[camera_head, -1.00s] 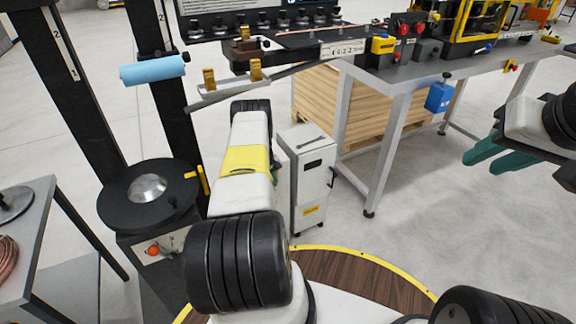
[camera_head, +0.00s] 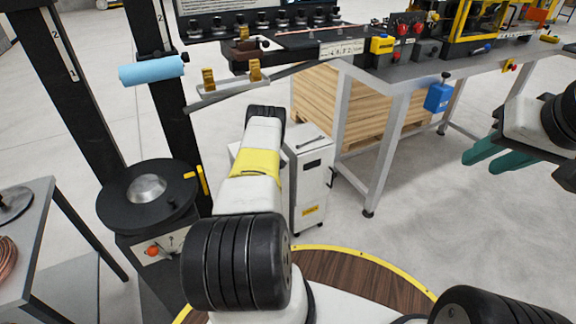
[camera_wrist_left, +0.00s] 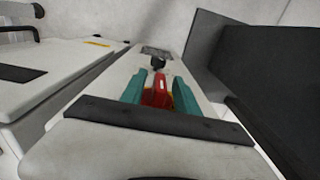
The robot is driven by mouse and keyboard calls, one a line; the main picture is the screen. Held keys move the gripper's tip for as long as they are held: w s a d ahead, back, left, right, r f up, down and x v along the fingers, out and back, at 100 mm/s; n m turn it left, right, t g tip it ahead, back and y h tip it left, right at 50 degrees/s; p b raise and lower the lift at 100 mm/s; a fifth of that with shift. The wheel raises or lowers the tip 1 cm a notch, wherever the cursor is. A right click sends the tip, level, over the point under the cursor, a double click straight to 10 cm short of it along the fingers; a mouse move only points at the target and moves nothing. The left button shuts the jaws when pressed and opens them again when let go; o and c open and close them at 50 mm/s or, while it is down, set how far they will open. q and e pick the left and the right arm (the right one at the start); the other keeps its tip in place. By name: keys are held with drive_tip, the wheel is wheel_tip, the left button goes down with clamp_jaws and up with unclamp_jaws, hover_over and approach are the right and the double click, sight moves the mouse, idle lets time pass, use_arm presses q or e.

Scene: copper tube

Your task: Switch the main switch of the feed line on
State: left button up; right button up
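In the left wrist view, a red switch handle (camera_wrist_left: 157,92) with some yellow beside its base sits on a pale surface. The teal fingers of my left gripper (camera_wrist_left: 160,88) stand on either side of the handle. I cannot tell whether they touch it. In the head view, my left forearm and wrist hide the left gripper and this switch. My right gripper (camera_head: 489,157) is at the right edge of the head view, over open floor. Its two teal fingers are apart and empty.
A white cabinet (camera_head: 312,180) stands right of my left arm. A black stand with a round disc (camera_head: 125,205) and an orange-red knob (camera_head: 152,251) is on the left. A workbench (camera_head: 400,78) runs along the back right. Floor at the right is clear.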

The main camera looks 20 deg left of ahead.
use_arm(q)
wheel_tip(320, 180, up, 8)
drive_tip(key=shift+d+f, duration=0.1)
drive_tip(key=shift+f, duration=0.05)
idle(0.4)
